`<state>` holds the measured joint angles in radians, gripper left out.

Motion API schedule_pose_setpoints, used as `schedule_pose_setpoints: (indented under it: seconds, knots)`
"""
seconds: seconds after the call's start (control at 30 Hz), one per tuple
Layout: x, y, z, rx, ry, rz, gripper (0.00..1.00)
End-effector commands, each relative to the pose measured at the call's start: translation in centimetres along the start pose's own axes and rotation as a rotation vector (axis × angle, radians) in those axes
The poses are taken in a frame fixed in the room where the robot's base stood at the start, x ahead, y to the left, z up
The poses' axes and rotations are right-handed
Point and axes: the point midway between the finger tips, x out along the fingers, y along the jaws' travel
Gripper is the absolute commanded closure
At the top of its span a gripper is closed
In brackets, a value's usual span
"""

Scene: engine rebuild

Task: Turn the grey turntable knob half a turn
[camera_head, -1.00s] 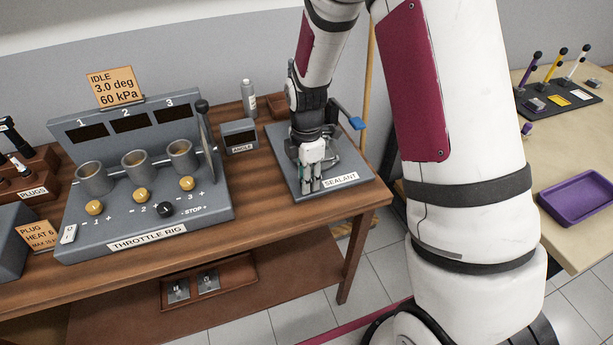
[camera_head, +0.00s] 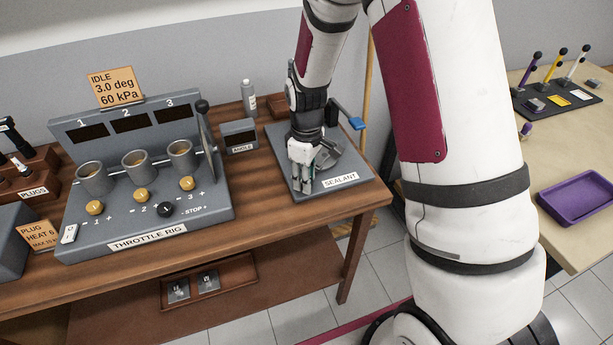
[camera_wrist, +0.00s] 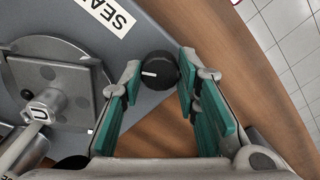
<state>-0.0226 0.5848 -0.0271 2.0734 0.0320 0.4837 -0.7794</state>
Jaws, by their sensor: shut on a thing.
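The turntable knob (camera_wrist: 158,72) is round and dark, with a white mark pointing left in the wrist view. It sits on the grey plate of the sealant station (camera_head: 352,184). My gripper (camera_wrist: 157,80) has its teal fingers on both sides of the knob and is shut on it. In the head view my gripper (camera_head: 303,182) is low over the front left of the plate and hides the knob. The grey turntable disc (camera_wrist: 22,72) lies left of the fingers in the wrist view, with a metal part on it.
The throttle rig (camera_head: 146,225) stands left on the wooden bench, with gaps before the plate. An angle display (camera_head: 239,136) and a small bottle (camera_head: 248,98) are behind. A blue-tipped lever (camera_head: 356,124) rises at the plate's back right. The SEALANT label (camera_head: 341,180) is beside my gripper.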

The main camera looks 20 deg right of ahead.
Motion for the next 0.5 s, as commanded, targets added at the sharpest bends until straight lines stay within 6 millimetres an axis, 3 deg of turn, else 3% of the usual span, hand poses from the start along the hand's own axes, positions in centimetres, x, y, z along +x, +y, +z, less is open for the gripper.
schedule_pose_setpoints:
  seconds: [0.5]
  knots:
    - [0.0,-0.03,0.01,0.489,-0.001,0.0,0.99]
